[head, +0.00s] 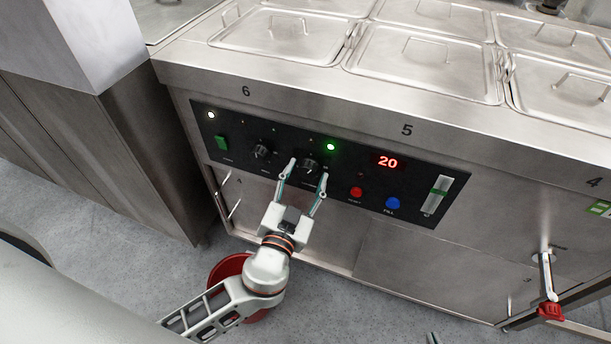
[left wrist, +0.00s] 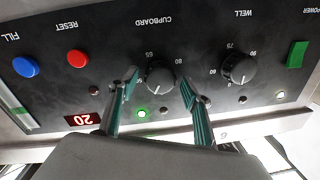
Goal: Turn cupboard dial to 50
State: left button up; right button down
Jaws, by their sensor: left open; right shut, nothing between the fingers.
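The cupboard dial (head: 309,165) is a black knob on the dark control panel, below a lit green lamp. It also shows in the left wrist view (left wrist: 160,81), upside down, under the word CUPBOARD. My left gripper (head: 307,171) is open, with one finger on either side of the dial. In the left wrist view a gap shows between each finger and the knob. The red display (head: 387,162) reads 20. I cannot read the dial's exact setting. Two small grey tips at the bottom edge look like my right gripper (head: 433,339), shut and empty.
The well dial (head: 262,151) and green power switch (head: 222,142) are left of the cupboard dial. The red reset button (head: 356,192), blue fill button (head: 393,203) and a slider (head: 438,194) are right. A red bucket (head: 228,268) stands below. A red-handled tap (head: 549,309) sticks out.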

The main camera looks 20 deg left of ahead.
pick_arm(q)
jog(key=c, duration=1.1)
pick_arm(e)
jog(key=shift+s+d, duration=0.1)
jog(key=shift+f, duration=0.1)
